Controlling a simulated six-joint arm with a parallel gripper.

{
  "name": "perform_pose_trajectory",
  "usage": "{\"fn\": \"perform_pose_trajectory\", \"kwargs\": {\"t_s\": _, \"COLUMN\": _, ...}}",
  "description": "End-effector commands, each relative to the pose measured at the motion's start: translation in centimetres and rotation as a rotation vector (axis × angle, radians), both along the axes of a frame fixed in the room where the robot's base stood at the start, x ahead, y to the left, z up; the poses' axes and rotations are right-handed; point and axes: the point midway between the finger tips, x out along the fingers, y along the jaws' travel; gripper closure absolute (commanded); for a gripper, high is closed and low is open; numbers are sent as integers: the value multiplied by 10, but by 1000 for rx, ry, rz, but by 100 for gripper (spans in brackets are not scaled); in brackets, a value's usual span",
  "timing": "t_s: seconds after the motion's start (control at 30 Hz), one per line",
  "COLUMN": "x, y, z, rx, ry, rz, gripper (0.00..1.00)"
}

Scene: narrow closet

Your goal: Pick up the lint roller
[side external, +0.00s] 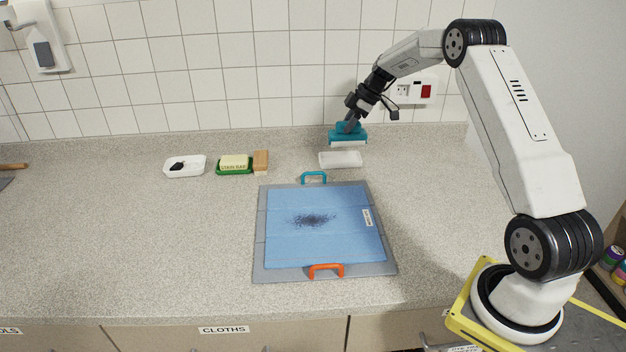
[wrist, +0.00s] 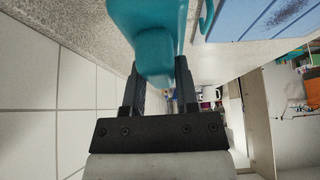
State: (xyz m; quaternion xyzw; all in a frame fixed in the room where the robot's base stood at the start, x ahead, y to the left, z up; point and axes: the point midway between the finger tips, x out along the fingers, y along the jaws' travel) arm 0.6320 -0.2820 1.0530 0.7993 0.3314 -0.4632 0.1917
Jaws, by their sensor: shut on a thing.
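The lint roller (side external: 347,134) is teal with a pale strip along its underside. It hangs at the back of the counter, a little above a shallow white tray (side external: 340,160), with a gap between them. My gripper (side external: 351,125) is shut on it from above. In the wrist view the teal lint roller (wrist: 152,22) sits between the two dark fingers of my gripper (wrist: 158,68). The fingers hide part of its grip.
A blue cloth (side external: 330,245) with a dark speckled patch lies on a grey board with teal and orange handles. A green dish (side external: 234,171) with a bar, a brown-backed brush (side external: 261,162) and a white dish (side external: 198,166) stand left. The left counter is mostly clear. The tiled wall (side external: 220,70) is close behind.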

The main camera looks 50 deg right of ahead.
Motion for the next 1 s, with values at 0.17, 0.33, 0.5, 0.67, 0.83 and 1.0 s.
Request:
{"fn": "perform_pose_trajectory", "kwargs": {"t_s": 0.17, "x": -18, "y": 8, "z": 22, "rx": -1, "ry": -1, "rz": -1, "gripper": 100}}
{"fn": "perform_pose_trajectory", "kwargs": {"t_s": 0.33, "x": -38, "y": 17, "z": 31, "rx": -1, "ry": -2, "rz": -2, "gripper": 100}}
{"fn": "perform_pose_trajectory", "kwargs": {"t_s": 0.5, "x": -59, "y": 26, "z": 41, "rx": -1, "ry": -2, "rz": -2, "gripper": 100}}
{"fn": "perform_pose_trajectory", "kwargs": {"t_s": 0.67, "x": -75, "y": 33, "z": 49, "rx": -1, "ry": -3, "rz": -1, "gripper": 100}}
{"fn": "perform_pose_trajectory", "kwargs": {"t_s": 0.83, "x": -87, "y": 38, "z": 54, "rx": -1, "ry": -3, "rz": -1, "gripper": 100}}
{"fn": "perform_pose_trajectory", "kwargs": {"t_s": 1.0, "x": -94, "y": 41, "z": 57, "rx": -1, "ry": -2, "rz": -1, "gripper": 100}}
